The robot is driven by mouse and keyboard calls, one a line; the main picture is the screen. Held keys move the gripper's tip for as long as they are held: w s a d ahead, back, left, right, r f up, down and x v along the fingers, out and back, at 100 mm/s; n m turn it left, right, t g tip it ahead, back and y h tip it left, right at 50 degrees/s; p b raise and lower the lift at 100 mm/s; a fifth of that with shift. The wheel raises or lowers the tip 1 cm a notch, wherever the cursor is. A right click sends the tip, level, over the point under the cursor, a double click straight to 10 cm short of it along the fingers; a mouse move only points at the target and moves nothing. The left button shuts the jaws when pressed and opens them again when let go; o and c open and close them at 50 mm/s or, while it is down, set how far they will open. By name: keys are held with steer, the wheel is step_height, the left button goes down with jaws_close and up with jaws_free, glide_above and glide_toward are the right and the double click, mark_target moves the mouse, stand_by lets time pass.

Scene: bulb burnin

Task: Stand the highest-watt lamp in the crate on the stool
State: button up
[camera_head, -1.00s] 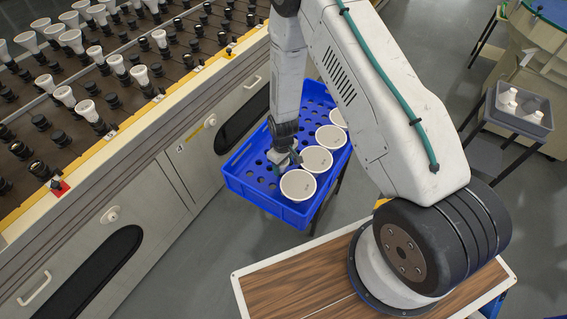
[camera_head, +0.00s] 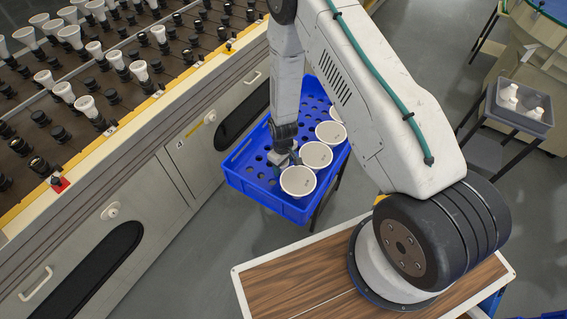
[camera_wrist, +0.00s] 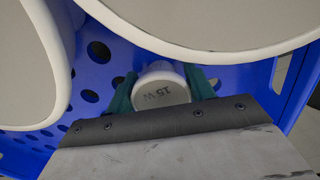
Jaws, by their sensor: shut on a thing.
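The blue crate (camera_head: 238,181) stands on a dark-legged stool, mostly hidden under it. Large lamps with round white faces stand in its right side: a near one (camera_head: 298,181), a middle one (camera_head: 316,156) and a far one (camera_head: 330,133), with another partly hidden behind my arm. My gripper (camera_head: 284,160) is low over the crate, left of the large lamps. In the wrist view its teal fingers (camera_wrist: 161,88) are shut on a small white lamp (camera_wrist: 160,94) marked "15 W". Large lamp faces flank it closely. Whether its base touches the crate floor is hidden.
A long rack (camera_head: 110,125) with many bulbs in sockets runs along the left. A wood-topped surface (camera_head: 300,285) lies in front, under my arm. A grey bin (camera_head: 520,118) with white bottles stands at right. Grey floor is open between.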

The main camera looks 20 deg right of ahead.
steer(key=o, duration=1.1)
steer(key=shift+f, duration=0.1)
steer(key=shift+r, duration=3.9)
steer(key=shift+r, duration=0.1)
